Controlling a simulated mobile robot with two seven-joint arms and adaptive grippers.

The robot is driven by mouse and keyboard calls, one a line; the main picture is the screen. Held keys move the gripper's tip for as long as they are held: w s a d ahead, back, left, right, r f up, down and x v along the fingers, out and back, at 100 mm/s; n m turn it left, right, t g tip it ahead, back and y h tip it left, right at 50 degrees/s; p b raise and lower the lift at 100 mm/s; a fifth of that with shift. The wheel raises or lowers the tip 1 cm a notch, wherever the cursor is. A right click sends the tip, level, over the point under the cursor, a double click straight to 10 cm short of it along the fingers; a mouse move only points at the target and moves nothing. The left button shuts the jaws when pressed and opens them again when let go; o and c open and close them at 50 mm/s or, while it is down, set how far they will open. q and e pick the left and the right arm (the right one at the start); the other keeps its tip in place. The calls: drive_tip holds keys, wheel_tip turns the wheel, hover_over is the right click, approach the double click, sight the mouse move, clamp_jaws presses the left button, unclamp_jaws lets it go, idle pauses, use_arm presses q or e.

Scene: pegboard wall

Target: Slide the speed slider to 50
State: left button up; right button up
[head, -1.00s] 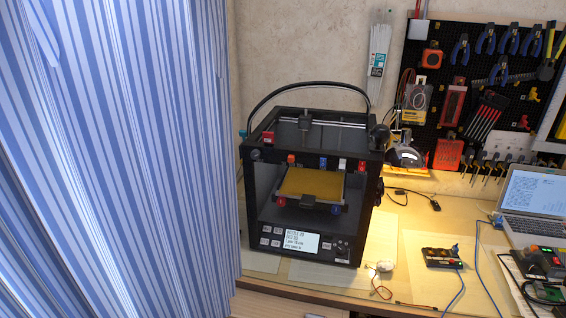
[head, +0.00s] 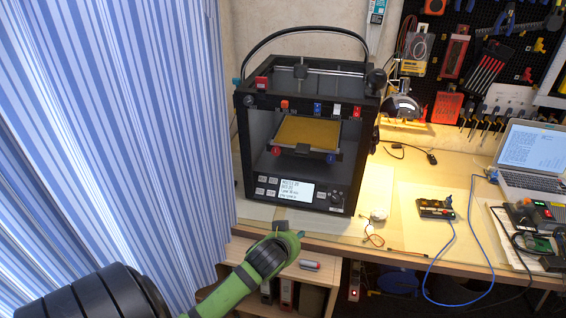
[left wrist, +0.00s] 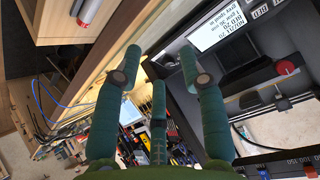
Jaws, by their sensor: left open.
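The black 3D printer (head: 308,130) stands on the bench, its screen (head: 296,190) and buttons low on its front. The speed slider cannot be made out in the head view. A printed scale with numbers like 100 and 150 (left wrist: 300,163) shows at the lower right of the left wrist view; I cannot tell if it belongs to the slider. My left gripper (head: 281,238), green, is open and empty in front of and below the printer's front panel. In the left wrist view the gripper's fingers (left wrist: 160,62) are apart, with the screen (left wrist: 220,25) near the right fingertip. My right gripper is not in view.
A striped curtain (head: 120,120) hangs at the left, close to my left arm. The bench's front edge (head: 400,255) runs below the printer, with a shelf (head: 310,283) underneath.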

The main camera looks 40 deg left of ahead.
use_arm(q)
drive_tip(key=w+a+r+n+t+y, duration=0.1)
drive_tip(key=w+a+r+t+y, duration=0.2)
drive_tip(key=r, duration=0.7)
drive_tip(key=w+a+r+n+t, duration=0.15)
drive_tip(key=a+r, duration=0.25)
drive_tip(key=r, duration=0.5)
drive_tip(key=n+t+y, duration=0.2)
approach(284, 105)
drive_tip(key=x, duration=0.2)
drive_tip(key=p+x, duration=0.1)
drive_tip(key=x, duration=0.4)
drive_tip(key=shift+r, duration=0.1)
drive_tip(key=shift+p+x, duration=0.4)
drive_tip(key=shift+x, duration=0.4)
